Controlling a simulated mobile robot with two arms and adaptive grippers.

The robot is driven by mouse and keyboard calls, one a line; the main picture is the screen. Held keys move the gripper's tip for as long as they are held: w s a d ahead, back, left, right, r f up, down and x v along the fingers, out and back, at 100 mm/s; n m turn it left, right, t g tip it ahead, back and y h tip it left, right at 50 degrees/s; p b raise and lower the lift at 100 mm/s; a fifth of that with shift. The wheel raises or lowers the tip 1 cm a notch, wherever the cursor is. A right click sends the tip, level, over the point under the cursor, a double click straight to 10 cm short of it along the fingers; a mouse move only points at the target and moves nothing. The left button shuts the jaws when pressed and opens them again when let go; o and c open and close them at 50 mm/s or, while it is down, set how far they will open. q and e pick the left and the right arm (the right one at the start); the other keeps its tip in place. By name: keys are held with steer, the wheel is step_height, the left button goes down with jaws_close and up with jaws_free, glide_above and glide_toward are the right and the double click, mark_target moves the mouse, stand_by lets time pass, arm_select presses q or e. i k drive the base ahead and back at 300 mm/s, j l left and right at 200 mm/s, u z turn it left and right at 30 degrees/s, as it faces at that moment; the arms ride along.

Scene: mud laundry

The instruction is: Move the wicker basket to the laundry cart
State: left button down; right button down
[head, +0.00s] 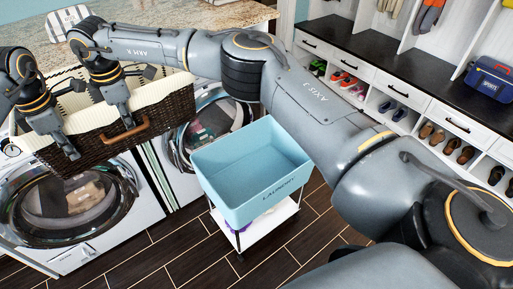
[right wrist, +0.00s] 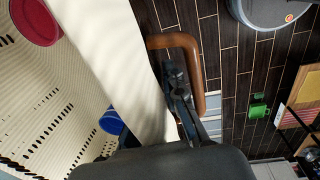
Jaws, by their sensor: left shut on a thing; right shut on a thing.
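The wicker basket (head: 168,106) is dark brown with a cream liner and tan handles. In the head view it is at the left, in front of the washing machines' upper edge. My left gripper (head: 68,150) is shut on its near left rim. My right gripper (head: 127,122) is shut on it beside the front handle (head: 124,135). In the right wrist view that gripper (right wrist: 174,80) is at the tan handle (right wrist: 205,62), beside the liner (right wrist: 150,85). The laundry cart (head: 250,190) has an empty light blue bin on a white frame, right of the basket.
Two front-loading washers (head: 75,205) stand under and behind the basket. A counter (head: 215,20) is at the back. Shoe cubbies (head: 400,110) line the right. My right arm crosses above the cart's right side. Dark wood floor (head: 190,250) is clear around the cart. The basket holds a red thing (right wrist: 35,20) and a blue thing (right wrist: 111,121).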

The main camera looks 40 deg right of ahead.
mark_target(255, 181)
steer(key=l, duration=0.75)
steer(key=k+l, duration=0.15)
steer(key=l, duration=1.3)
